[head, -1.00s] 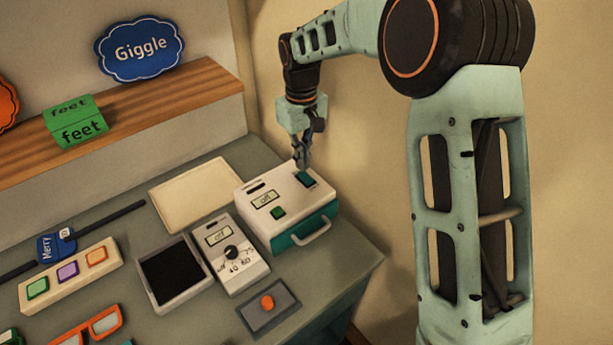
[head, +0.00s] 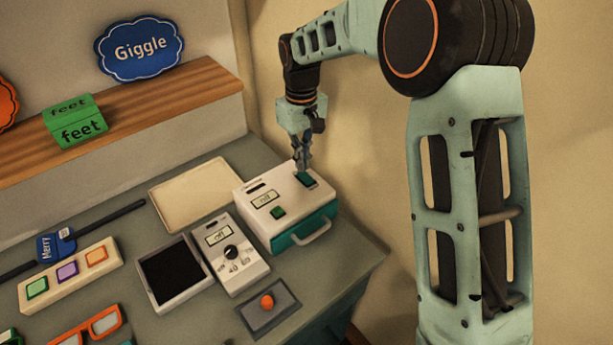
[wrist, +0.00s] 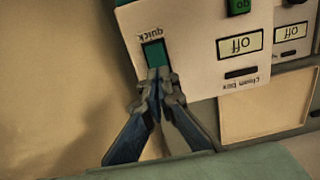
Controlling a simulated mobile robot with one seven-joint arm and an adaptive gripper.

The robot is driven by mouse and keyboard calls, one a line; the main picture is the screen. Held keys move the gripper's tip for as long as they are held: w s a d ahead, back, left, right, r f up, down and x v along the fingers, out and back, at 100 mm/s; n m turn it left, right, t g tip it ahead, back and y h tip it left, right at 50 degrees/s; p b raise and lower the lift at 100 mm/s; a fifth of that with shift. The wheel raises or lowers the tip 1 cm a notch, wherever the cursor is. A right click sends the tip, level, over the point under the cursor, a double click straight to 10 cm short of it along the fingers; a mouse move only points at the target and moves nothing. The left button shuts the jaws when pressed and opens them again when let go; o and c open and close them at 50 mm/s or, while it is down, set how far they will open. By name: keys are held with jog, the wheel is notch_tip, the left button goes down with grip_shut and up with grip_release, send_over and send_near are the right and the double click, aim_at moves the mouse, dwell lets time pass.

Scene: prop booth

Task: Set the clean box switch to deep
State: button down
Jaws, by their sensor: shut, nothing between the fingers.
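The clean box (head: 250,219) is a white-topped box with a teal front and a handle at the right of the bench. Its green switch (head: 308,180) lies on the top's far right corner. In the wrist view the switch (wrist: 153,54) is a green rocker in a dark slot, with "quick" printed upside down at its upper end. The box display (wrist: 240,46) reads "off". My gripper (wrist: 158,74) is shut and empty, its tips over the switch's lower end. The label there is hidden, and I cannot tell whether the tips touch.
A green button (head: 278,212) sits on the box top. A white dial unit (head: 238,258) stands just left of the box, beside a dark-centred tray (head: 146,292). A cream flat tray (head: 195,194) lies behind. An orange button on a grey plate (head: 283,309) is in front.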

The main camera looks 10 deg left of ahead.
jog(key=shift+f+b, duration=0.6)
jog(key=shift+f, duration=0.4)
dwell(0.3)
jog(key=shift+r+p, duration=2.6)
jog(key=shift+r, duration=0.95)
